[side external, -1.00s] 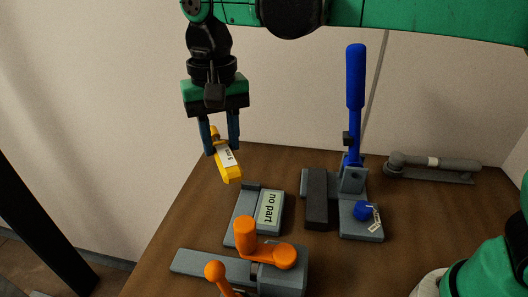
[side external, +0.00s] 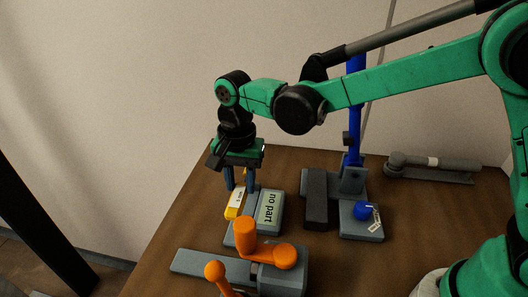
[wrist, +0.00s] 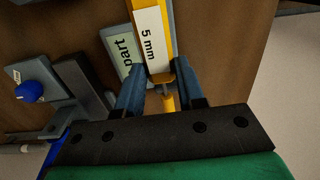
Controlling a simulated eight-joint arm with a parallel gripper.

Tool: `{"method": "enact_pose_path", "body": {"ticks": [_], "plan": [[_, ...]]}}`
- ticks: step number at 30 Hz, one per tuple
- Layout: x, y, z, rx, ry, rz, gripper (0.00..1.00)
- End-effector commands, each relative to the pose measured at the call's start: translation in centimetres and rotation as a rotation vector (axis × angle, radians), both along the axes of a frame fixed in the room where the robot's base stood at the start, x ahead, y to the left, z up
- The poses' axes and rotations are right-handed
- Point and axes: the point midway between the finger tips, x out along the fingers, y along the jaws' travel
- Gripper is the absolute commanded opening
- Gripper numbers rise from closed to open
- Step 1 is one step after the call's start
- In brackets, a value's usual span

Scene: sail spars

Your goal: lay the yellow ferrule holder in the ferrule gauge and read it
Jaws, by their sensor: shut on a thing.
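The yellow ferrule holder (side external: 234,205) is gripped between the fingers of my gripper (side external: 241,186). In the wrist view the holder (wrist: 168,16) carries a white label reading "5 mm", and my gripper (wrist: 160,80) is shut on it. The ferrule gauge (side external: 268,209) is a grey block on the table with a display reading "no part". The holder is at the gauge's left side, in line with its slot area. I cannot tell whether it touches the gauge. The gauge display (wrist: 127,57) is partly hidden by the holder in the wrist view.
An orange-handled clamp (side external: 265,256) stands just in front of the gauge. A dark block (side external: 317,196) and a blue-lever press (side external: 354,150) stand to the right, with a blue knob (side external: 362,210) on a grey base. A grey tool (side external: 430,167) lies at the back right.

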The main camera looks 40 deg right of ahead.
Motion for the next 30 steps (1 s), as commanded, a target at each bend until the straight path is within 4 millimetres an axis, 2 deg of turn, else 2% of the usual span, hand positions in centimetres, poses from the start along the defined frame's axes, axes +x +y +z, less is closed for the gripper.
{"method": "enact_pose_path", "body": {"ticks": [13, 25, 30], "plan": [[0.0, 0.0, -0.4, 0.0, 0.0, 0.0, 0.0], [0.0, 0.0, -3.8, 0.0, 0.0, 0.0, 0.0], [0.0, 0.0, -3.7, 0.0, 0.0, 0.0, 0.0]]}}
